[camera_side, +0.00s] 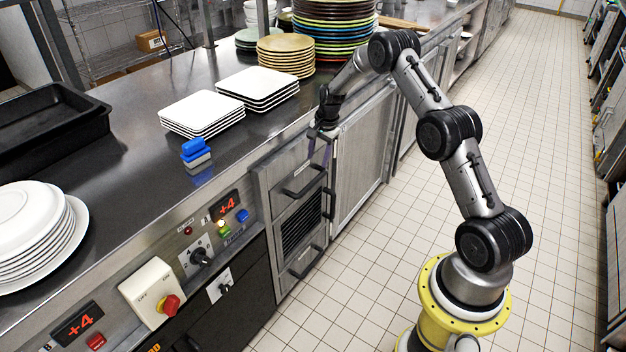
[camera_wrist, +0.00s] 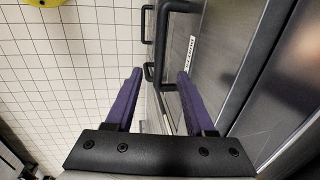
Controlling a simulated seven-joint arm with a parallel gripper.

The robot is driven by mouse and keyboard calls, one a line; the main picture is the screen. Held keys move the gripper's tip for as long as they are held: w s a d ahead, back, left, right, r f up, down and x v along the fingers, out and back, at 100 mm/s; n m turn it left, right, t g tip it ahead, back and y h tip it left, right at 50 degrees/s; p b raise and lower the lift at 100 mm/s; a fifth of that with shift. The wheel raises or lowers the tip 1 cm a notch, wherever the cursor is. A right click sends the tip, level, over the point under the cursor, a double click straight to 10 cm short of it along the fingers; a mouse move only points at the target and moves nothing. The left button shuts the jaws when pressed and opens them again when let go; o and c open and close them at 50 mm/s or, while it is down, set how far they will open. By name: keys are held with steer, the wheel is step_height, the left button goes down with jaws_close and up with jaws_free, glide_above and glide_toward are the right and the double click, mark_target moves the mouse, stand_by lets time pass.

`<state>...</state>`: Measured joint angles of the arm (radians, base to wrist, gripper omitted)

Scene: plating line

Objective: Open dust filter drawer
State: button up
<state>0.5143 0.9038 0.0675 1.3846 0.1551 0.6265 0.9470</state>
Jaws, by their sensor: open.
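A metal unit under the counter has an upper drawer front (camera_side: 278,176) with a black bar handle (camera_side: 304,184), a dark grille (camera_side: 301,226) below it, and a lower black handle (camera_side: 307,264). The drawer fronts look flush and closed. A black handle (camera_wrist: 155,72) shows near and between the fingertips; contact cannot be told.
A cabinet door (camera_side: 362,150) with a vertical handle is just right of the drawers. The counter (camera_side: 120,165) above holds white plates (camera_side: 203,110), a dark tray (camera_side: 50,125) and a blue-and-white item (camera_side: 196,152). The tiled floor (camera_side: 350,275) before the drawers is clear.

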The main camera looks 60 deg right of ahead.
mark_target(313, 182)
steer(key=f, duration=0.3)
steer(key=w+f, duration=0.1)
steer(key=f, duration=0.3)
steer(key=w+f, duration=0.1)
steer(key=f, duration=0.2)
steer(key=shift+f, duration=0.2)
steer(key=shift+c, duration=0.2)
jaws_close()
stand_by(0.9)
